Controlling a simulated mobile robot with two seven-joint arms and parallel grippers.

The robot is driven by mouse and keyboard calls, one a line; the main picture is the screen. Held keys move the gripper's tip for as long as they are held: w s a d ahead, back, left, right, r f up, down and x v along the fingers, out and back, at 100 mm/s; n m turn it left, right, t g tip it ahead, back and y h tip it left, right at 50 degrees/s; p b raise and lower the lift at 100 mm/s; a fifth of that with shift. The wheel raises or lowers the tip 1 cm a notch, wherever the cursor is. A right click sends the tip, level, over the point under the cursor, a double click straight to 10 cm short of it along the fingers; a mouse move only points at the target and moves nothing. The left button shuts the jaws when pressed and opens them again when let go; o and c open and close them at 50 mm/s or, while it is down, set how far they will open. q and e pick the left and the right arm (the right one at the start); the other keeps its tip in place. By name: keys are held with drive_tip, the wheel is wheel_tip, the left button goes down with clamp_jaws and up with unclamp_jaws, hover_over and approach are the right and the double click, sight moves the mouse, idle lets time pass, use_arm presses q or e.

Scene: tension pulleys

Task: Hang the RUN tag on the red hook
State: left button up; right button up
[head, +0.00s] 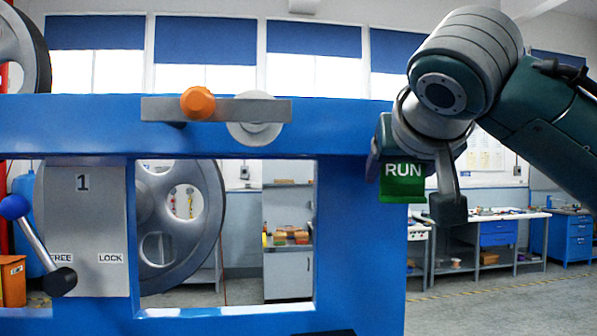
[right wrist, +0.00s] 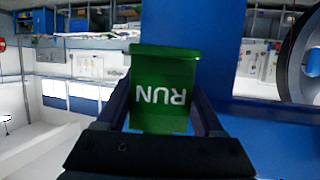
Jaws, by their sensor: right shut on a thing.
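The RUN tag (head: 403,183) is a green plate with white lettering, in front of the right post of the blue frame in the head view. My right gripper (head: 412,190) is shut on it. In the right wrist view the tag (right wrist: 163,90) sits between the two fingers of my right gripper (right wrist: 165,108), its lettering upside down. A red hook cannot be made out in either view; whether it is hidden behind the tag or gripper I cannot tell. My left gripper is not in view.
The blue frame (head: 350,140) carries a grey bar with an orange knob (head: 198,103). A grey panel (head: 85,215) marked 1, FREE and LOCK has a blue-ended lever (head: 38,245). A large wheel (head: 190,225) stands behind. Workbenches (head: 490,225) stand far back right.

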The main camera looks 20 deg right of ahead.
drive_tip(key=o, duration=1.4)
drive_tip(key=shift+f, duration=0.7)
drive_tip(key=shift+c, duration=0.2)
drive_tip(key=shift+s+a+r+p, duration=0.1)
drive_tip(key=shift+a+r+p, duration=0.1)
drive_tip(key=shift+r+p, duration=0.1)
drive_tip(key=r+p+v, duration=0.1)
drive_tip(key=p+v, duration=0.4)
drive_tip(key=v, duration=0.4)
drive_tip(key=s+a+f+n+g+y+p, duration=0.1)
drive_tip(key=s+a+f+n+g+y, duration=0.15)
drive_tip(key=f, duration=0.45)
drive_tip(key=s+a+f+n+g+y+p, duration=0.1)
drive_tip(key=s+a+f+n+g+y, duration=0.1)
drive_tip(key=s+f, duration=0.3)
drive_tip(key=s+a+f+n+g+y+p, duration=0.2)
drive_tip(key=s+f+n+g, duration=0.1)
drive_tip(key=s+f, duration=0.8)
drive_tip(key=s+g, duration=0.1)
drive_tip(key=s, duration=0.2)
drive_tip(key=shift+f, duration=0.3)
drive_tip(key=shift+a, duration=0.15)
